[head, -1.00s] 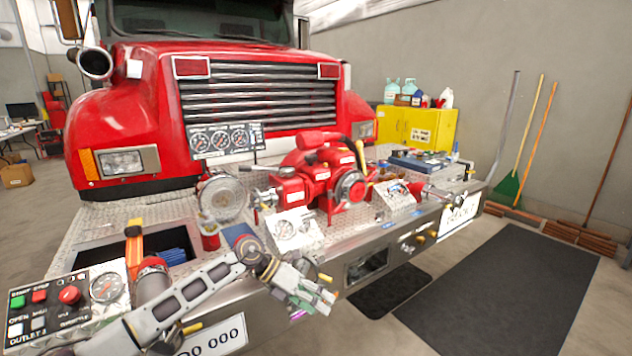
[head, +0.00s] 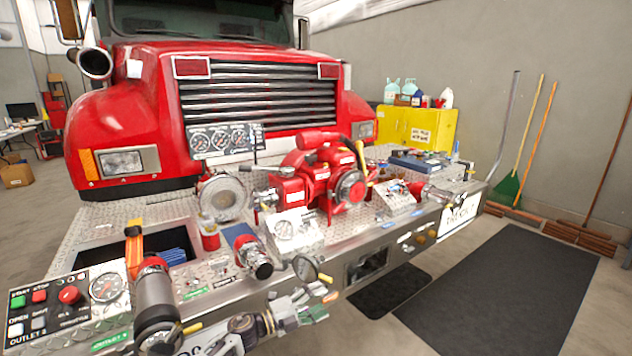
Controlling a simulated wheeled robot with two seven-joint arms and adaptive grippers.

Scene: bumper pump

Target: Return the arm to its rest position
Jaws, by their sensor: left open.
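My left gripper (head: 312,306) is low in front of the bumper's front face, with its arm coming in from the bottom edge. Its fingers are apart and hold nothing that I can see. The red pump (head: 322,180) sits on the diamond-plate bumper deck (head: 172,212), behind and above the gripper. A capped outlet pipe (head: 252,252) points forward, up and left of the gripper. My right gripper is not in view.
A control panel (head: 68,305) with buttons and a gauge is at the left, beside a larger pipe (head: 155,300). A yellow cabinet (head: 428,128) stands behind at right. Dark mats (head: 500,290) lie on open floor at right.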

